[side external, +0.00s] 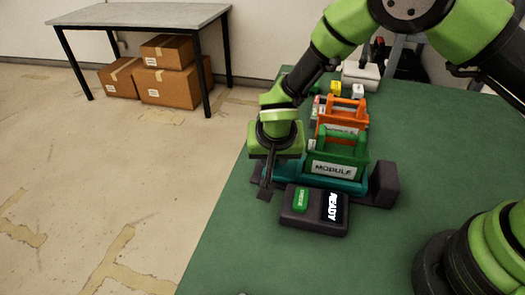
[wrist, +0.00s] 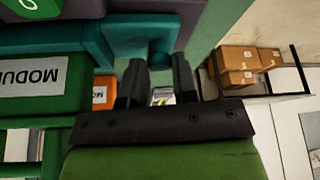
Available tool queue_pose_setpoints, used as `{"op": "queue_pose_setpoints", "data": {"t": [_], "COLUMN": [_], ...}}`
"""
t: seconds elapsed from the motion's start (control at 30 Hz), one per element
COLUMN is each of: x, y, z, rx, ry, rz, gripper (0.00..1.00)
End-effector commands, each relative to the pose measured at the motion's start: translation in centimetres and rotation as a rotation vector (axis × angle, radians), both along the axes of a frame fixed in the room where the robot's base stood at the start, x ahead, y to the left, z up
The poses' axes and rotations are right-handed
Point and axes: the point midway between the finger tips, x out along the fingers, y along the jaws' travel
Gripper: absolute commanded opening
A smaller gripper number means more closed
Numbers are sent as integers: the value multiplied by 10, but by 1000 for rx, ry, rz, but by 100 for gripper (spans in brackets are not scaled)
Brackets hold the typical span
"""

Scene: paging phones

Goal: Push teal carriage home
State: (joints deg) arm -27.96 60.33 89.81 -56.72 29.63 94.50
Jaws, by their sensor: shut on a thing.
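The teal carriage (side external: 346,186) lies on the green table and bears a green module (side external: 333,169) labelled MODULE. In the wrist view the carriage (wrist: 55,40) runs along the top left and ends in a teal knob (wrist: 158,48). My gripper (side external: 265,192) is at the carriage's left end in the side view. In the wrist view my gripper (wrist: 158,72) has one dark finger on each side of the knob, shut on it. In the side view my gripper hides the knob. A dark block (side external: 384,184) stands at the carriage's right end.
A dark console (side external: 314,210) with a green button and a READY display sits in front of the carriage. Behind are an orange module (side external: 340,112), a yellow block (side external: 335,89) and a white box (side external: 361,76). The table (side external: 235,245) is clear at the front left.

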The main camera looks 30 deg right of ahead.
Motion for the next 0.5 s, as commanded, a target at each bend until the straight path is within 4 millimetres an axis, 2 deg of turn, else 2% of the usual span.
{"op": "queue_pose_setpoints", "data": {"t": [0.2, 0.5], "x": [-10, -13], "y": [-12, -15], "z": [1, 1], "rx": [0, -2], "ry": [0, 5], "rz": [-3, -10], "gripper": [0, 0]}}
